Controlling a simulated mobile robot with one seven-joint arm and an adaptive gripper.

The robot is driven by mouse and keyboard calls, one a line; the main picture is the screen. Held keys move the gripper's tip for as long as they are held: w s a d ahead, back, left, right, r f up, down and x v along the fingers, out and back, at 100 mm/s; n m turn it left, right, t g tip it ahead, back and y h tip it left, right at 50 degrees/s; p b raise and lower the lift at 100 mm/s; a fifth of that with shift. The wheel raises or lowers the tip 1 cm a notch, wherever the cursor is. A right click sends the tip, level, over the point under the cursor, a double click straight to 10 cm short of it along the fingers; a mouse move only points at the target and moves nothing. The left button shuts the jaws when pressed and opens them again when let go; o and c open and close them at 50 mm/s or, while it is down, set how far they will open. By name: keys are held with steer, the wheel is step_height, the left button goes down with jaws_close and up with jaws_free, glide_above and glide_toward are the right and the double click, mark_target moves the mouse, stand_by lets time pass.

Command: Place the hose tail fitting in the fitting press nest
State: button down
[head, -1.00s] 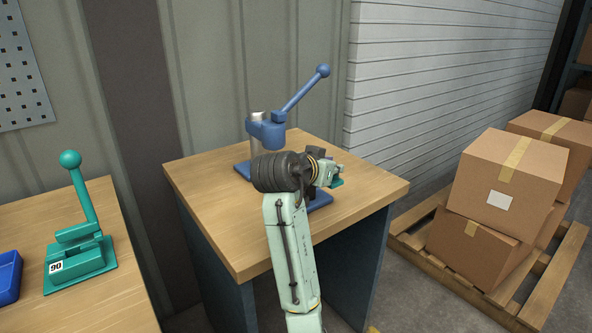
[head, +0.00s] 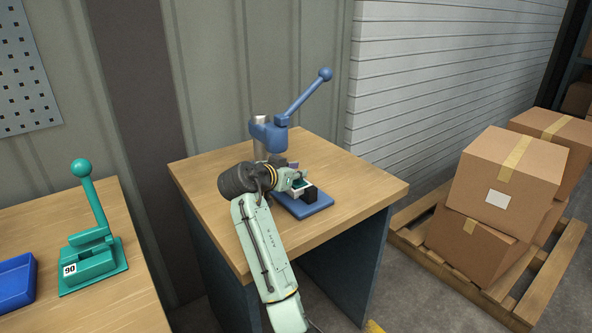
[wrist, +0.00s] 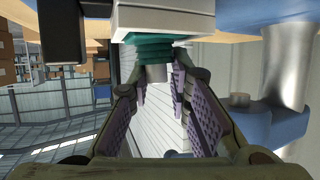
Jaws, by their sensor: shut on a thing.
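The blue fitting press (head: 268,134) stands on a wooden bench, its lever raised. On its blue base plate (head: 312,208) are a white block (head: 297,200) and a black block (head: 310,193), which seem to form the nest. My gripper (head: 298,185) is just at these blocks, under the press head. In the wrist view it (wrist: 160,85) is shut on the hose tail fitting, a teal ribbed piece (wrist: 155,50) with a grey metal stub (wrist: 157,73). The teal end meets or overlaps the white block (wrist: 165,18) there; I cannot tell whether it is seated.
The press's silver column (wrist: 290,65) and blue head (wrist: 238,125) are close beside my fingers in the wrist view. A teal press (head: 92,255) marked 90 and a blue tray (head: 12,280) are on the left bench. Boxes (head: 505,180) sit on a pallet at right.

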steer(key=c, duration=1.5)
jaws_free()
steer(key=b+v, duration=0.2)
steer(key=v, duration=1)
steer(key=shift+b, duration=0.35)
